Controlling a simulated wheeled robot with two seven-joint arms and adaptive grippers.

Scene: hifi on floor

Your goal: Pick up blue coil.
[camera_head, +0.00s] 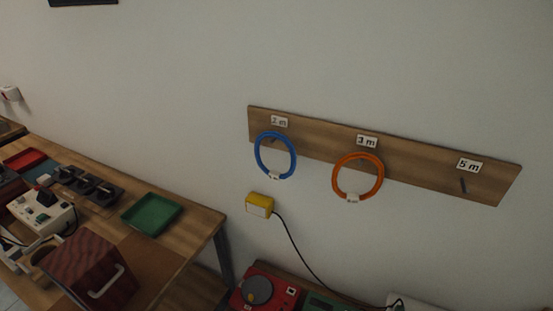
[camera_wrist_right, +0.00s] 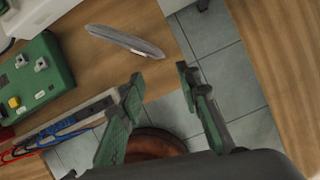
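The blue coil (camera_head: 257,152) is a ring with a small white tag at its bottom. It hangs against the wooden wall board (camera_head: 420,172), under the "2 m" label (camera_head: 279,121), at the board's left end. In the right wrist view, my right gripper (camera_wrist_right: 160,77) is open, with its two green-padded fingers apart and nothing between them. The blue coil is not visible in that view. Neither gripper shows in the head view.
An orange coil (camera_head: 336,178) hangs under "3 m"; the "5 m" peg (camera_head: 463,186) is bare. A yellow box (camera_head: 260,205) with a black cable is below the blue coil. A bench with a green tray (camera_head: 152,226) stands left. A green button box (camera_wrist_right: 38,82) shows in the wrist view.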

